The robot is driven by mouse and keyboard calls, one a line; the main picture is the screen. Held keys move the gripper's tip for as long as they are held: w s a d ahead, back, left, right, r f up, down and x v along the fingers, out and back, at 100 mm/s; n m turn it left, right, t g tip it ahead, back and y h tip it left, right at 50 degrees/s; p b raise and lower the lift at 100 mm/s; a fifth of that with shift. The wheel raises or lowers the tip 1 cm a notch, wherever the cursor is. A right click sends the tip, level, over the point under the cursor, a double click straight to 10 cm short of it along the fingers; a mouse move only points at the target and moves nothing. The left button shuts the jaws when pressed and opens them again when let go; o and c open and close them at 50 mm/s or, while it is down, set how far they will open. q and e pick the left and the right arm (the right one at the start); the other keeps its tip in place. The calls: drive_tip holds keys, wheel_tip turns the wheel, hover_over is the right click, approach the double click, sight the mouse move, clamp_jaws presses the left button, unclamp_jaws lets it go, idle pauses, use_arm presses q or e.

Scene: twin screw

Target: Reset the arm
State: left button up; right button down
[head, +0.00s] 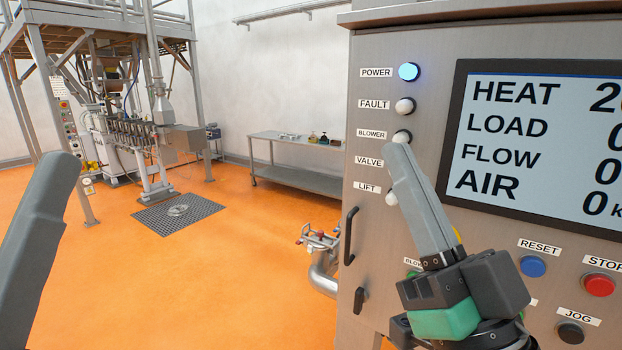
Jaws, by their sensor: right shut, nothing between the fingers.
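My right gripper (399,152) is shut and empty, pointing up in front of the steel control panel (400,40). Its tip overlaps the area just below the BLOWER lamp (402,136) and hides the lamp beside the VALVE label; I cannot tell whether it touches the panel. My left gripper (62,165) shows only as a grey finger shape at the left edge, with the rest cut off, so its opening is unclear. The blue RESET button (533,266) is on the panel, right of my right gripper.
The POWER lamp (409,72) glows blue; the FAULT lamp (404,106) is pale. A screen (540,140) reads HEAT, LOAD, FLOW and AIR. A red STOP button (599,285) and black JOG button (570,332) sit lower right. A machine and a steel table (300,175) stand behind open orange floor.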

drive_tip(key=s+d+r+m+t+h, duration=0.1)
drive_tip(key=s+d+r+t+h, duration=0.1)
drive_tip(key=s+d+h, duration=0.65)
wheel_tip(320, 180, up, 28)
drive_tip(key=d+p, duration=0.1)
drive_tip(key=p, duration=2.7)
drive_tip(key=shift+s+m+p, duration=0.3)
drive_tip(key=shift+s, duration=0.1)
drive_tip(key=shift+r, duration=0.15)
